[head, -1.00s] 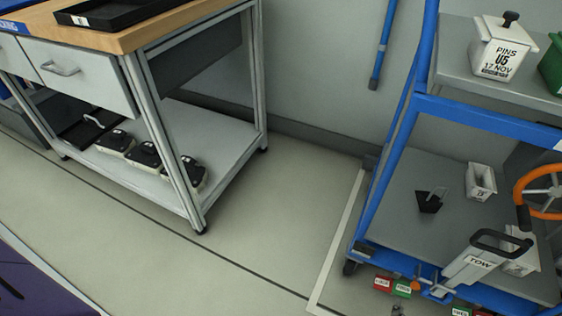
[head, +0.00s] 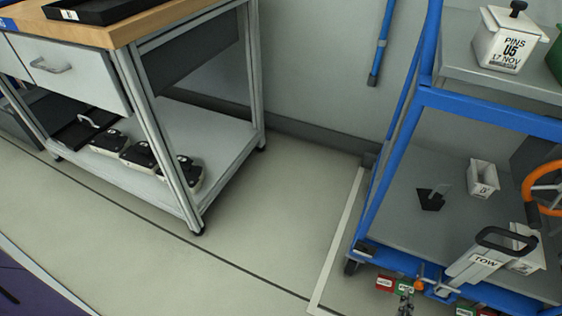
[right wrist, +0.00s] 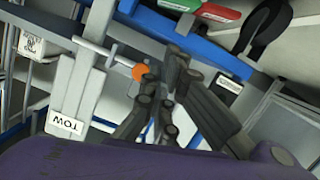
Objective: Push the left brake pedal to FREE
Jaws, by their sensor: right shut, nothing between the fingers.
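The left brake pedal pair on the blue cart shows at the lower right of the head view, as a red pedal (head: 384,283) beside a green pedal (head: 404,286). Both carry white labels too small to read. In the right wrist view a red pedal (right wrist: 180,4) and a green pedal (right wrist: 222,12) show at the top edge. My right gripper (head: 405,302) is shut and empty, just below the green pedal in the head view; I cannot tell whether it touches it. In the right wrist view its dark fingers (right wrist: 158,108) show. My left gripper is not in view.
The cart's blue frame (head: 488,110) stands over the pedals. The TOW handle (head: 478,262) and an orange knob (right wrist: 141,71) are close by. A second green pedal (head: 465,311) is farther right. Open floor (head: 270,220) lies left of the cart, before a workbench (head: 188,150).

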